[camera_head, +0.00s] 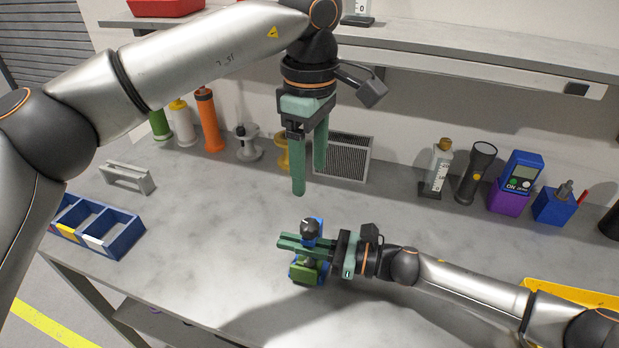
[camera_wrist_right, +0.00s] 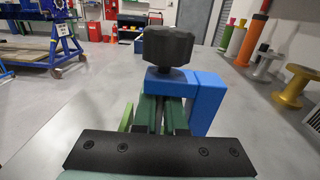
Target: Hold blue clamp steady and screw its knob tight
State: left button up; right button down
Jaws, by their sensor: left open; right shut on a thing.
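The blue clamp (camera_head: 308,268) stands on the grey workbench near its front middle. Its black knob (camera_head: 311,226) sits on top; the right wrist view shows the knob (camera_wrist_right: 168,47) above the blue clamp body (camera_wrist_right: 200,92). My right gripper (camera_head: 290,242) comes in from the right and is shut on the clamp, just below the knob. Its fingers partly hide the clamp. A green part (camera_head: 304,272) shows low at the clamp. My left gripper (camera_head: 309,178) is open and empty, pointing down above and behind the clamp, apart from the knob.
A blue divided bin (camera_head: 118,236) lies at the left. Several bottles and spools, a grey vent box (camera_head: 343,156), a flashlight (camera_head: 477,172) and a blue-purple meter (camera_head: 516,182) line the back. A yellow tray (camera_head: 570,292) is at the right. The bench around the clamp is clear.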

aim_at(309, 224)
pick_arm(q)
notch_tip(309, 224, down, 12)
jog(key=n, duration=1.3)
jog(key=shift+s+a+r+n, duration=0.1)
jog(key=shift+r+n, duration=0.15)
jog(key=shift+n, duration=0.05)
jog(key=shift+c, duration=0.4)
grip_shut()
